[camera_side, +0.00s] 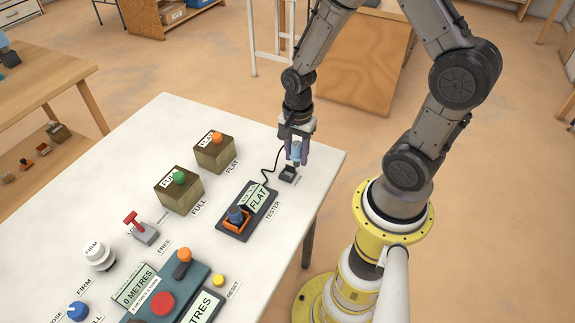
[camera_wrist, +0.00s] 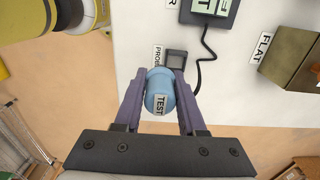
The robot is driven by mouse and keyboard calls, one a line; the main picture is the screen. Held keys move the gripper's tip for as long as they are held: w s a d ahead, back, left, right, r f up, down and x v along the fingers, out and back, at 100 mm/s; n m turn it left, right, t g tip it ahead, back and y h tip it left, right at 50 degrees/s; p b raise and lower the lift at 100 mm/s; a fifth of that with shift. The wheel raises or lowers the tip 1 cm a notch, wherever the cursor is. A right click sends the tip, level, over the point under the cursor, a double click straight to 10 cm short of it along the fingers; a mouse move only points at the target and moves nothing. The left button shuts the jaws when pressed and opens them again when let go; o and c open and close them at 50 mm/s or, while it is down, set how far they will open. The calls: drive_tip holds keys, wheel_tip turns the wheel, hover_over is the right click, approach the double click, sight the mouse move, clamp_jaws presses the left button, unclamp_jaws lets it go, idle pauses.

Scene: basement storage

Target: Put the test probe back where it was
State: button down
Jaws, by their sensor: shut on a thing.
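The test probe (camera_wrist: 160,92) is a light blue cylinder with a "TEST" label. My gripper (camera_wrist: 160,98) is shut on it, with one purple finger on each side. In the side view the probe (camera_side: 295,152) shows between the fingers of my gripper (camera_side: 297,155), just above a small dark holder (camera_side: 288,174) on the table. The holder also shows in the wrist view (camera_wrist: 177,57), beside a label reading "PROB". I cannot tell whether the probe touches the holder. A black cable runs from near the holder to the tester (camera_side: 246,210), whose display reads "FLAT".
Two brass-coloured blocks, marked FLAT (camera_side: 214,153) and FULL (camera_side: 178,190), stand left of the tester. A red-handled lever (camera_side: 140,228), a white knob (camera_side: 99,256) and a control panel (camera_side: 165,290) stand nearer the camera. The white table's (camera_side: 325,160) right edge is close to the holder.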

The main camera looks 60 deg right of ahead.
drive_tip(key=w+f, duration=0.2)
drive_tip(key=f, duration=0.1)
drive_tip(key=shift+w+d+f, duration=0.2)
drive_tip(key=shift+w+d, duration=0.15)
drive_tip(key=shift+w, duration=0.05)
drive_tip(key=shift+f, duration=1.55)
drive_tip(key=shift+f, duration=0.15)
drive_tip(key=shift+c, duration=2.4)
unclamp_jaws()
wheel_tip(320, 180, up, 12)
wheel_tip(320, 180, up, 13)
drive_tip(key=n+t, duration=0.3)
drive_tip(key=n, duration=0.6)
hover_over(287, 166)
drive_tip(key=s+a, duration=0.5)
drive_tip(key=a, duration=0.1)
drive_tip(key=s+a+r+n+t, duration=0.2)
drive_tip(key=s+r+n, duration=0.3)
drive_tip(key=s+n, duration=0.3)
drive_tip(key=shift+s+a+r+n+t, duration=0.3)
drive_tip(key=shift+a+n, duration=0.2)
drive_tip(key=shift+a, duration=0.05)
